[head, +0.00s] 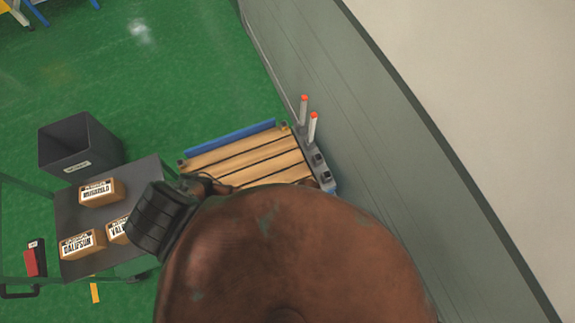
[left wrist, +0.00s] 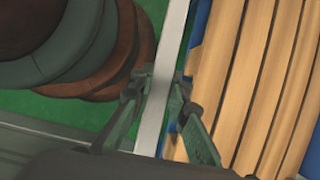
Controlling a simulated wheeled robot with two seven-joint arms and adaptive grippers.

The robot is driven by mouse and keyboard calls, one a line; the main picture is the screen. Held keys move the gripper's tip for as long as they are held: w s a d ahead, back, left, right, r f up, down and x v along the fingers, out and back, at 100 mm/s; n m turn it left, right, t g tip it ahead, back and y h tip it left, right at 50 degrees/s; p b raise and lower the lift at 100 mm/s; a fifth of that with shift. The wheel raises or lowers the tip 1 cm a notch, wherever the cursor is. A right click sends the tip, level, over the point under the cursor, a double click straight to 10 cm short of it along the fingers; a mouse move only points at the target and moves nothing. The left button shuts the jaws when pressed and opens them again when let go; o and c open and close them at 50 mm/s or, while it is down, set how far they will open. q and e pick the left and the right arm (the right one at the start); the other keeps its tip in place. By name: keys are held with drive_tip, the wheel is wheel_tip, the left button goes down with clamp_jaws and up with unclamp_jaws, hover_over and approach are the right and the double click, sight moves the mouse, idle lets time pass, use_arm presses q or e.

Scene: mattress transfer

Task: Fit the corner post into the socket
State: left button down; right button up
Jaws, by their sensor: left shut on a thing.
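In the left wrist view my left gripper (left wrist: 158,98) is shut on a long pale post (left wrist: 172,45), with a finger on each side of it. The post runs beside the wooden slats of the bed frame (left wrist: 262,80); I cannot tell whether they touch. In the head view the slatted frame (head: 245,158) lies on the floor, with small dark corner fittings (head: 182,163) that may be sockets. My arm covers its near side, and I cannot make out the held post or its lower end there. My right gripper is not in view.
Two white posts with orange tips (head: 313,128) stand in a grey rack (head: 318,160) by the wall. A cart (head: 78,210) with several labelled boxes (head: 101,192) and a dark bin (head: 80,145) stand left. Green floor behind the frame is clear.

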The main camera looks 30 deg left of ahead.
use_arm(q)
drive_tip(key=w+a+f+b, duration=0.1)
drive_tip(key=w+a+f, duration=0.1)
drive_tip(key=w, duration=0.1)
drive_tip(key=w+a+f, duration=0.2)
drive_tip(key=w+f, duration=0.1)
drive_tip(key=w+a+f+b, duration=0.1)
drive_tip(key=w+a+f, duration=0.1)
drive_tip(key=w+f, duration=0.1)
drive_tip(key=shift+w+f+b, duration=0.25)
drive_tip(key=shift+w+b, duration=0.1)
drive_tip(key=shift+w, duration=0.25)
drive_tip(key=shift+w+a+f+b, duration=0.1)
drive_tip(key=shift+w+f+b, duration=0.1)
drive_tip(key=shift+f, duration=0.4)
drive_tip(key=shift+w+a+f+b, duration=0.1)
drive_tip(key=shift+f+b, duration=0.1)
drive_tip(key=shift+f, duration=0.4)
drive_tip(key=shift+f+p, duration=0.25)
drive_tip(key=shift+p, duration=0.05)
drive_tip(key=shift+f, duration=0.25)
drive_tip(key=shift+f, duration=0.1)
drive_tip(key=shift+f, duration=0.15)
drive_tip(key=c, duration=1.8)
unclamp_jaws()
drive_tip(key=shift+c, duration=0.2)
